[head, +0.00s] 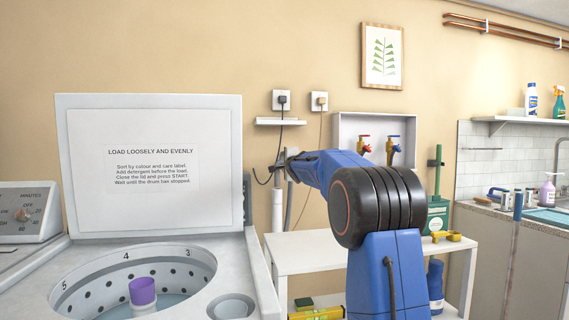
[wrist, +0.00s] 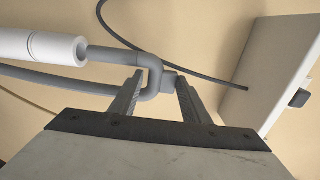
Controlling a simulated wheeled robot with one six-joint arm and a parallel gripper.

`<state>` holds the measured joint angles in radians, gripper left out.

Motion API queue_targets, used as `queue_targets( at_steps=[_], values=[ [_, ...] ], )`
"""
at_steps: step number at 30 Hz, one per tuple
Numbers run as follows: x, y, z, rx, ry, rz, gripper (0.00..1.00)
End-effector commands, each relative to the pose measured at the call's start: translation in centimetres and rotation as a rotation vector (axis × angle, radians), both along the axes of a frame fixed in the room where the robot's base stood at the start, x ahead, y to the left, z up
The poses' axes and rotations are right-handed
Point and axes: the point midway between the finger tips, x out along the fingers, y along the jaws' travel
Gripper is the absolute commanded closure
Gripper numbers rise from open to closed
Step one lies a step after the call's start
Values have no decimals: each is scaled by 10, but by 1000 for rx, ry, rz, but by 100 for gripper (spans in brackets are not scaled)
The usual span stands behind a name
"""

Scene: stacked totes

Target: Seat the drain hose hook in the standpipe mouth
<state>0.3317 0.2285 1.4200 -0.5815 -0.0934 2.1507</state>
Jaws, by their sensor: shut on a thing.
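The drain hose hook (wrist: 118,56) is a grey bent tube. In the wrist view its short leg runs to the mouth of the white standpipe (wrist: 42,47) and appears to enter it; how deep it sits is hidden. The grey hose (wrist: 60,80) runs back alongside the pipe. My gripper (wrist: 160,78) is shut on the hook at its bend, with a finger on either side. In the head view the standpipe (head: 278,208) stands upright behind the washer, with the hose (head: 290,205) just to its right.
A dark cable (wrist: 135,45) passes close behind the hook and hangs in a loop in the head view. A white wall shelf (head: 280,122) is above. The open washer lid (head: 150,215) stands to the left, and a white table (head: 310,245) is below.

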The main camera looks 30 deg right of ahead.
Motion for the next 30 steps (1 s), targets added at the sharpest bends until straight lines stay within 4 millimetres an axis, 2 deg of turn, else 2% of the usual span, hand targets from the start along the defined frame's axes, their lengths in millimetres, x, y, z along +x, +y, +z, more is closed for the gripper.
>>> queue_targets(
  at_steps=[13, 30],
  values=[
    [0, 0, 0, 0, 0, 0, 81],
    [0, 0, -12, 0, 1, 2, 81]
  ],
)
